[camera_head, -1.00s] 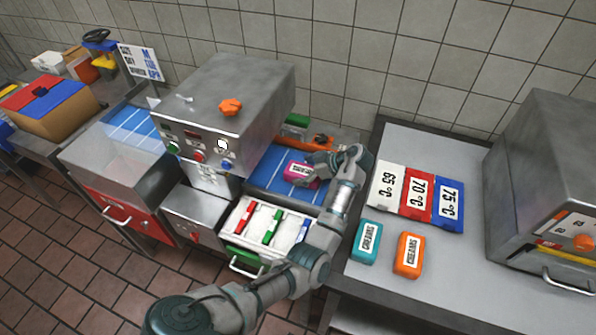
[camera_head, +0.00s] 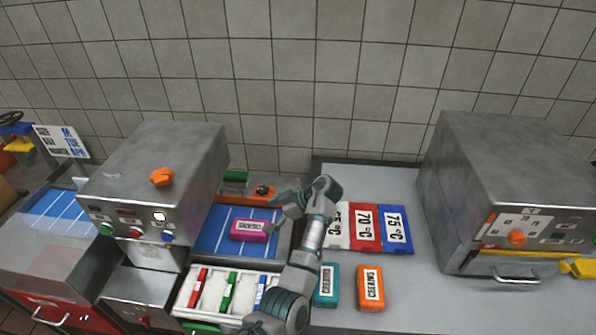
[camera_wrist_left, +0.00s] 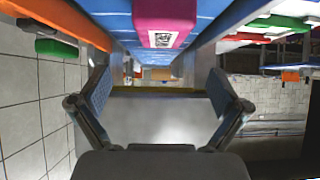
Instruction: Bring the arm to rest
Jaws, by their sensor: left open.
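My left arm comes up from the bottom in the head view, with its left gripper (camera_head: 276,213) above the right side of the blue belt. It is open, and the left wrist view shows nothing between its fingers (camera_wrist_left: 160,90). A magenta packet (camera_head: 249,231) lies on the blue belt (camera_head: 210,232), just left of the gripper. The packet also shows at the top of the left wrist view (camera_wrist_left: 165,22), outside the fingers. My right gripper is not in view.
A grey machine (camera_head: 160,180) with an orange knob stands left of the belt. White, red and blue temperature cards (camera_head: 365,228), a teal packet (camera_head: 327,286) and an orange packet (camera_head: 370,288) lie on the right table. A tray (camera_head: 180,305) holds coloured sticks.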

